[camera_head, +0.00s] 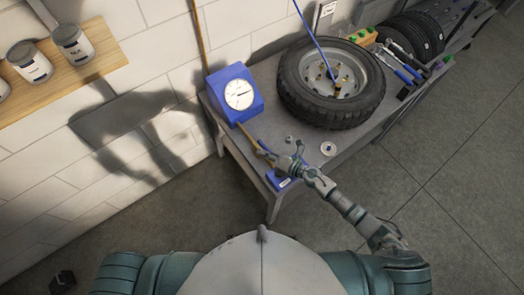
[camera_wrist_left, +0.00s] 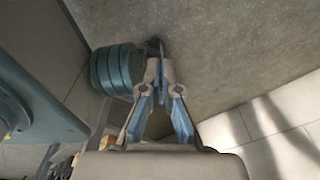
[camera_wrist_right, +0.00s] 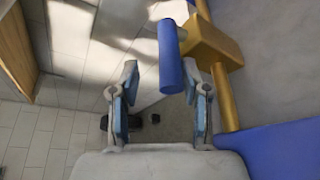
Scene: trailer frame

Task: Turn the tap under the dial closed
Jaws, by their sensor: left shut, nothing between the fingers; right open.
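The blue box with the white dial (camera_head: 239,94) stands on the bench near the wall in the head view. A brass pipe (camera_head: 248,134) runs down from it toward my right gripper (camera_head: 279,154), which hides most of the tap. In the right wrist view, the tap's brass body (camera_wrist_right: 214,47) carries a blue handle (camera_wrist_right: 171,58). My right gripper (camera_wrist_right: 160,80) is open. The handle appears between its fingertips, closer to the right-hand finger; I cannot tell whether they touch. My left gripper (camera_wrist_left: 165,80) is shut and empty over the floor, away from the tap.
A tyre on its rim (camera_head: 331,82) lies on the grey bench (camera_head: 226,122), right of the dial, with a blue hose at its hub. A small round item (camera_head: 328,148) sits near the bench's front edge. Tools (camera_head: 400,66) lie farther right. A wooden shelf (camera_head: 97,57) holds cans at left.

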